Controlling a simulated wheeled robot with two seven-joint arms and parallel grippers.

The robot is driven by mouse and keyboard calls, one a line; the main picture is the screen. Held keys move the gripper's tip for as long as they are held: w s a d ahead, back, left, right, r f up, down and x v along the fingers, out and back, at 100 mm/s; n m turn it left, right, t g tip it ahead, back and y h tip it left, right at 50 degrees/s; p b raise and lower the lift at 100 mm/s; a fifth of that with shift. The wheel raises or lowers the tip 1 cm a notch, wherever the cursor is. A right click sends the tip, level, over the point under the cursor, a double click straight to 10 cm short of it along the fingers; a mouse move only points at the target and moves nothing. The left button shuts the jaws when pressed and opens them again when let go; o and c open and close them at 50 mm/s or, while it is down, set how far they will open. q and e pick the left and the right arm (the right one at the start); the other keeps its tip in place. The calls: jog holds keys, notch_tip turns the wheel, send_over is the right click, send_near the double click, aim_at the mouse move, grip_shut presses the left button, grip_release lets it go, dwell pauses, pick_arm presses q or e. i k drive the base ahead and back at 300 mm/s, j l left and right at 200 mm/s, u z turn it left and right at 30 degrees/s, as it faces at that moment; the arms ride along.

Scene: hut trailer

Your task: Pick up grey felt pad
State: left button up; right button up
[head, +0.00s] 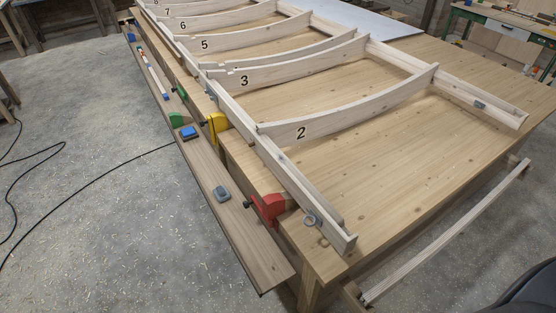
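A small grey pad-like piece (222,194) with a bluish edge lies flat on the long low plank (232,222) along the table's left side. It best matches the grey felt pad, but I cannot tell its material. Nothing covers it. A similar blue piece (189,132) lies farther up the same plank. Neither of my grippers is in view.
The wooden table (400,160) bears a frame with numbered curved ribs (340,112). A red clamp (268,207), a yellow clamp (217,124) and a green piece (177,119) are along its left edge. A black cable (90,208) crosses the open floor.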

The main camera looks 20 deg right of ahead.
aim_at(221, 193)
jog(key=i+j+z, duration=0.1)
jog(key=j, duration=0.25)
jog(key=i+j+z, duration=0.1)
jog(key=j, duration=0.25)
jog(key=i+j+z, duration=0.1)
jog(key=j, duration=0.3)
jog(key=i+j+z, duration=0.1)
jog(key=j, duration=0.25)
jog(key=i, duration=0.05)
